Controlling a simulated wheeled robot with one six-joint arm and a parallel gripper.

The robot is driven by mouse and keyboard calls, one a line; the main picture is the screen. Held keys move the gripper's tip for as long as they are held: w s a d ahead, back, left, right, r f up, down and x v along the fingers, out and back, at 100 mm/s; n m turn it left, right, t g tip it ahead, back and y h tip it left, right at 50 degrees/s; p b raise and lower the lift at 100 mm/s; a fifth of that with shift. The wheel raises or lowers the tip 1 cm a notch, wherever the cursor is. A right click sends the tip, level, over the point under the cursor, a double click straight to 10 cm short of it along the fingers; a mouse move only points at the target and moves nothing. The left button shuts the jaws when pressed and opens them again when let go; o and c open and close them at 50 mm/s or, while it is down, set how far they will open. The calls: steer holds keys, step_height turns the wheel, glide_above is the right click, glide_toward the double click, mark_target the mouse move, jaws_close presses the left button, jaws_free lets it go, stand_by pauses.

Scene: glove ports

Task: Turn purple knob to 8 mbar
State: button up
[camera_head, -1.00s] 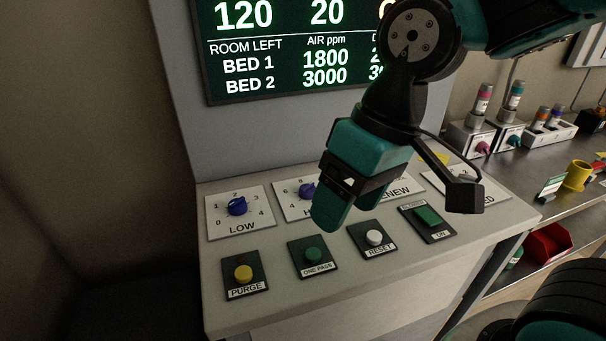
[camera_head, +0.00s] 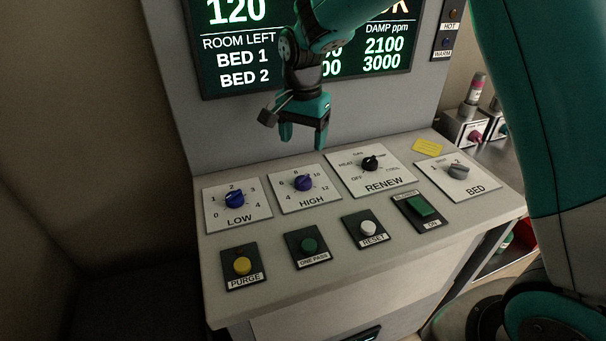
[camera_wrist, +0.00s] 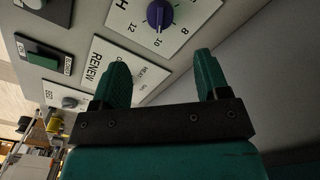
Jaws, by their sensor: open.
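The purple knob (camera_head: 303,182) sits on the white HIGH dial plate (camera_head: 312,201), marked up to 12, on the sloping console. My gripper (camera_head: 303,138) is open and empty, fingers down, above and behind the HIGH plate, apart from the knob. Its two spread fingers show in the wrist view (camera_wrist: 161,62), with the knob beyond them.
A similar blue-purple LOW knob (camera_head: 234,198) is left of HIGH. The black RENEW knob (camera_head: 370,163) and grey BED knob (camera_head: 458,171) are to the right. Several push buttons, including yellow PURGE (camera_head: 242,265), line the front. The display screen (camera_head: 222,60) stands behind my gripper.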

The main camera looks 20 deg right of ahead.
mark_target(303, 177)
step_height(303, 177, down, 11)
steer(key=shift+f+p, duration=0.1)
steer(key=shift+p, duration=0.75)
steer(key=c, duration=0.9)
